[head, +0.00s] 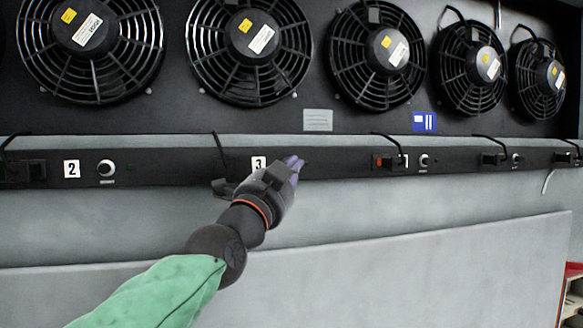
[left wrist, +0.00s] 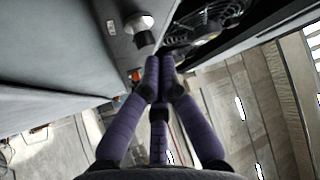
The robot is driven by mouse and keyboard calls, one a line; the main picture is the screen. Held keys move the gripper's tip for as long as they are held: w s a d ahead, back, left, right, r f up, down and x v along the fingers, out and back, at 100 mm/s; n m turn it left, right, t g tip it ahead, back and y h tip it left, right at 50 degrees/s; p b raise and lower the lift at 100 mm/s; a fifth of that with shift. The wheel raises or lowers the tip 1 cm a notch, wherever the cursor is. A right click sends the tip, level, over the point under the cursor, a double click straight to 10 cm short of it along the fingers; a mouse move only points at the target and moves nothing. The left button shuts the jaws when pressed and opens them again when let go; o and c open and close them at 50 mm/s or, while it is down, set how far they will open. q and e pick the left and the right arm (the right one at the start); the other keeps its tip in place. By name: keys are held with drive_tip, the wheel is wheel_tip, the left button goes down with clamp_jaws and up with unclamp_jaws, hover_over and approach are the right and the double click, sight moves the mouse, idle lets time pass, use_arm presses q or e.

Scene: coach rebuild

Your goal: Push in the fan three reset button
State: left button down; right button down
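The fan three reset button is hidden behind my left gripper in the head view. The black strip carries a white "3" label (head: 258,162), and my left gripper (head: 293,163) is right beside it on its right. My right gripper is in neither view.
Several black fans (head: 250,45) sit above the strip. Black cables (head: 219,150) hang over the strip. A grey panel (head: 420,270) lies below.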

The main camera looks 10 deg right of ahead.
use_arm(q)
drive_tip(key=shift+w, duration=0.2)
drive_tip(key=shift+w+b, duration=0.25)
drive_tip(key=shift+b, duration=0.6)
idle(0.9)
drive_tip(key=shift+w, duration=0.25)
idle(0.5)
drive_tip(key=s+p, duration=0.2)
drive_tip(key=p, duration=0.1)
drive_tip(key=shift+p, duration=0.4)
idle(0.4)
